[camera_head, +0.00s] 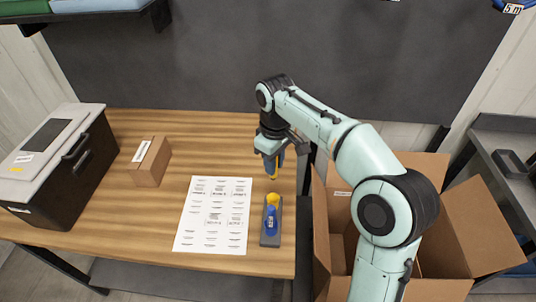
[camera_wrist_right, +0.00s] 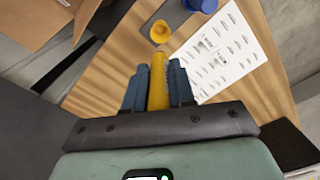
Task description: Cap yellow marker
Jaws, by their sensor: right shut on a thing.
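My right gripper (camera_head: 272,154) is shut on a yellow marker (camera_wrist_right: 158,78), which stands out between the two blue fingers in the right wrist view. In the head view the marker's yellow end (camera_head: 272,176) points down above the table. A yellow cap (camera_head: 272,199) sits at the far end of a grey holder (camera_head: 270,241); in the right wrist view the cap (camera_wrist_right: 160,32) shows an open hollow and lies just beyond the marker's tip, apparently apart from it. My left gripper is not in view.
A blue object (camera_head: 270,219) is on the same holder, nearer the front. A printed sheet (camera_head: 212,215) lies left of it. A small cardboard box (camera_head: 150,162) and a dark case (camera_head: 60,175) stand further left. Open cardboard boxes (camera_head: 440,290) are right of the table.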

